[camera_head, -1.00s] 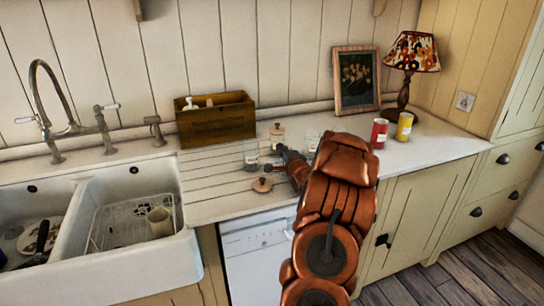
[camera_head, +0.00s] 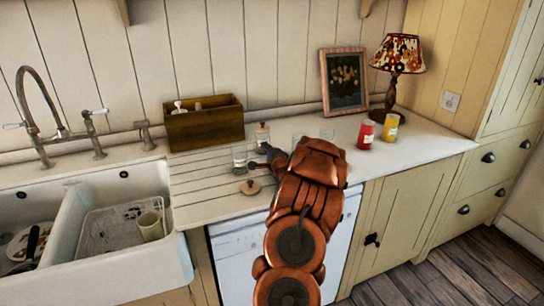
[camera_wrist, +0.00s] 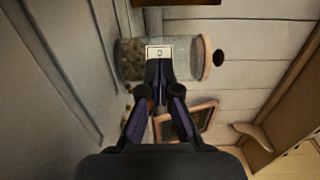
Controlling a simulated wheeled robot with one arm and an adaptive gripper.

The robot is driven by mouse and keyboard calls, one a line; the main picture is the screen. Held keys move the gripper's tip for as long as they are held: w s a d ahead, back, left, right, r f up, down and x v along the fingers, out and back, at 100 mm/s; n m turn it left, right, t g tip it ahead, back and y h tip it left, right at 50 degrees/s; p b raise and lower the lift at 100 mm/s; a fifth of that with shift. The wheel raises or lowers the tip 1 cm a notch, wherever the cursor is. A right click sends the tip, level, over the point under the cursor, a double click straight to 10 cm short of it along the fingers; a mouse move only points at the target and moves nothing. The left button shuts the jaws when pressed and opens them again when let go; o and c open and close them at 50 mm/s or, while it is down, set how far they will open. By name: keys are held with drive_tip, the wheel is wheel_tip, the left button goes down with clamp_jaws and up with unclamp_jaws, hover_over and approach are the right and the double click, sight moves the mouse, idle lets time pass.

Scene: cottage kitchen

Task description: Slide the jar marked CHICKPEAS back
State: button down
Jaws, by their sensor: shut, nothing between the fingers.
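A glass jar with a wooden lid (camera_head: 262,136) stands upright on the counter, behind my gripper. In the wrist view the jar (camera_wrist: 184,66) appears turned sideways, with brown lumpy contents, a knobbed lid and a pale label (camera_wrist: 160,52). The label is too small to read. My gripper (camera_head: 263,148) is shut and empty. In the wrist view its fingertips (camera_wrist: 160,66) are together in front of the label, at or very near the jar's front; I cannot tell whether they touch. My arm hides part of the counter.
A wooden box (camera_head: 204,127) is behind left. Glasses (camera_head: 298,137), a red can (camera_head: 366,133), a yellow can (camera_head: 390,127), a picture frame (camera_head: 344,82) and a lamp (camera_head: 397,60) stand right.

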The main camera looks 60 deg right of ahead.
drive_tip(key=b+v, duration=0.2)
drive_tip(key=v, duration=1)
drive_tip(key=shift+s+b, duration=0.35)
drive_tip(key=shift+s+a, duration=0.35)
drive_tip(key=shift+s, duration=0.1)
